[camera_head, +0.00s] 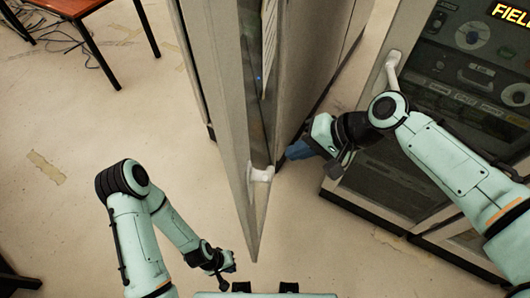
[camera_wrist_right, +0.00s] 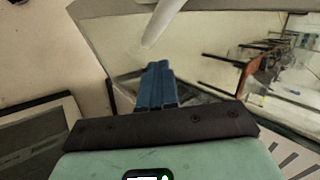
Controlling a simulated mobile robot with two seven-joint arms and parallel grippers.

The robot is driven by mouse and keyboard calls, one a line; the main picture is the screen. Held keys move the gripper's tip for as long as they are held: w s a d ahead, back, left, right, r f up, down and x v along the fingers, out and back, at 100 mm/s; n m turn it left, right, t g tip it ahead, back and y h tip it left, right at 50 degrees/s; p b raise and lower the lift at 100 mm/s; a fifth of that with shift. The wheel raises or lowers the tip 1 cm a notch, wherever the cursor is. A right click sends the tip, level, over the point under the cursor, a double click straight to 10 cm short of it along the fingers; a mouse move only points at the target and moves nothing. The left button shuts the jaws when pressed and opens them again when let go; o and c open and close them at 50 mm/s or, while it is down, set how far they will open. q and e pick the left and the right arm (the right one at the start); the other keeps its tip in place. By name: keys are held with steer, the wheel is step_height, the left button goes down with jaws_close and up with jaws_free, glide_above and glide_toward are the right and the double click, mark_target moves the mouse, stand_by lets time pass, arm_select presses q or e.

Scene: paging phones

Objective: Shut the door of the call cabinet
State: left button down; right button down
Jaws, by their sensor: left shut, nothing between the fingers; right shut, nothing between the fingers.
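The tall beige cabinet (camera_head: 312,65) stands in the upper middle of the head view. Its door (camera_head: 222,105) stands open and points toward me, seen nearly edge-on. A white handle (camera_head: 262,174) sits near the door's lower end in the picture. My right gripper (camera_head: 296,151) has blue fingers, shut and empty, just right of the handle; I cannot tell whether they touch the door. In the right wrist view the shut fingers (camera_wrist_right: 157,84) point toward a white bar, likely the handle (camera_wrist_right: 161,22). My left gripper (camera_head: 228,266) is shut and empty, low and left of the door.
A second cabinet (camera_head: 400,165) with a dark control panel, a lit sign and a white handle (camera_head: 390,70) stands close on the right, beside my right arm. A brown table (camera_head: 68,8) with dark legs is at upper left.

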steer(key=s+r+n+y, duration=0.1)
steer(key=s+r, duration=0.3)
steer(key=r, duration=0.4)
steer(key=x, duration=0.9)
steer(key=shift+s+a+f, duration=0.15)
steer(key=shift+s+a, duration=0.05)
steer(key=shift+a, duration=0.1)
